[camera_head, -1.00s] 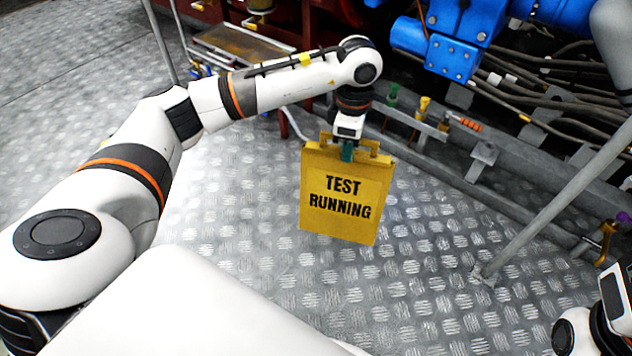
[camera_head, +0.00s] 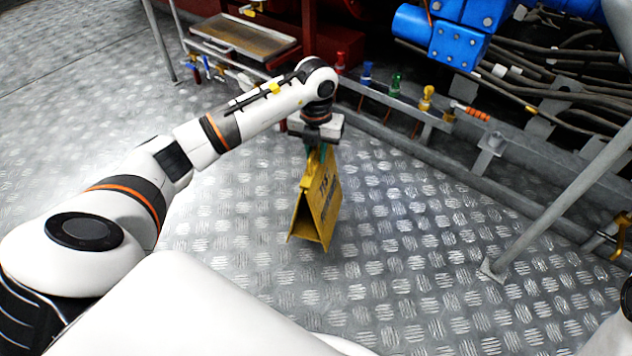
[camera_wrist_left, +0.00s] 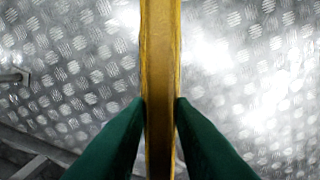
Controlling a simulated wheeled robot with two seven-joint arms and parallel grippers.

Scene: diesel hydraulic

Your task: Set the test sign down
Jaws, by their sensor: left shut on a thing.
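The yellow test sign (camera_head: 326,205) is a folding A-frame board with dark lettering, seen nearly edge-on in the head view. It hangs upright from my left gripper (camera_head: 318,150), which is shut on its top. In the left wrist view the green fingers (camera_wrist_left: 160,105) press on both sides of the sign's yellow top edge (camera_wrist_left: 160,50). I cannot tell whether the sign's lower edge touches the floor. My right gripper is not in view.
The tread-plate floor (camera_head: 400,270) around the sign is clear. A grey rail with coloured valves (camera_head: 396,86) runs behind it. A slanted grey post (camera_head: 560,205) stands at the right. A tray on a stand (camera_head: 243,38) and blue machinery (camera_head: 458,42) are at the back.

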